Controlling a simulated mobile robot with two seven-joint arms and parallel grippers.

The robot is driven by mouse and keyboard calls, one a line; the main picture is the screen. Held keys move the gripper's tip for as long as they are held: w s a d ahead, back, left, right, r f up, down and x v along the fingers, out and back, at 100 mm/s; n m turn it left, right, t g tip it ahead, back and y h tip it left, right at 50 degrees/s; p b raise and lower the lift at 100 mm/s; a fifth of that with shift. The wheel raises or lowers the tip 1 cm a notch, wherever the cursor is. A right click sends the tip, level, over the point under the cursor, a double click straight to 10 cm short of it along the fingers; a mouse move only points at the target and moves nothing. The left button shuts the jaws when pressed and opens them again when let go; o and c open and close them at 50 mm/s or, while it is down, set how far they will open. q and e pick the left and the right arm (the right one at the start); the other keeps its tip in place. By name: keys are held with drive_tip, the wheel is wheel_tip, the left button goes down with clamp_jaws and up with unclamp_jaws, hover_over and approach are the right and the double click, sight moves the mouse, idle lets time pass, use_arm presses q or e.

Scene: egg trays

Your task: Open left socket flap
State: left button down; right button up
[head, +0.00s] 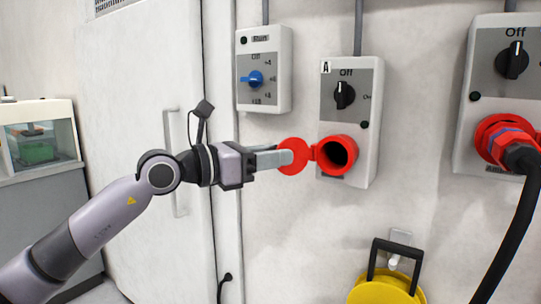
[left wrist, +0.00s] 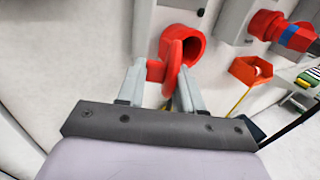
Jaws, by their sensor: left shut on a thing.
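The left socket (head: 339,155) is a red round socket on the grey switch box marked A (head: 352,110). Its red flap (head: 295,156) is swung out to the left, and the dark socket opening is uncovered. My left gripper (head: 285,157) is shut on the flap. In the left wrist view, the flap (left wrist: 174,66) stands between the two fingers of my left gripper (left wrist: 163,80), and the red socket (left wrist: 187,45) is just beyond it. My right gripper is in neither view.
A right-hand box (head: 497,95) has a red socket with a plug (head: 510,140) and a black cable (head: 515,235) hanging down. A box with a blue knob (head: 264,70) is at upper left. A yellow reel (head: 385,290) with a black handle is below.

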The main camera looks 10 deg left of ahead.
use_arm(q)
drive_tip(key=shift+w+a+r, duration=0.15)
drive_tip(key=shift+a+r, duration=0.1)
drive_tip(key=shift+a, duration=0.1)
drive_tip(key=c, duration=0.9)
unclamp_jaws()
drive_tip(key=shift+d+f, duration=0.1)
drive_tip(key=shift+f, duration=0.05)
drive_tip(key=b+v, duration=0.1)
drive_tip(key=v, duration=0.6)
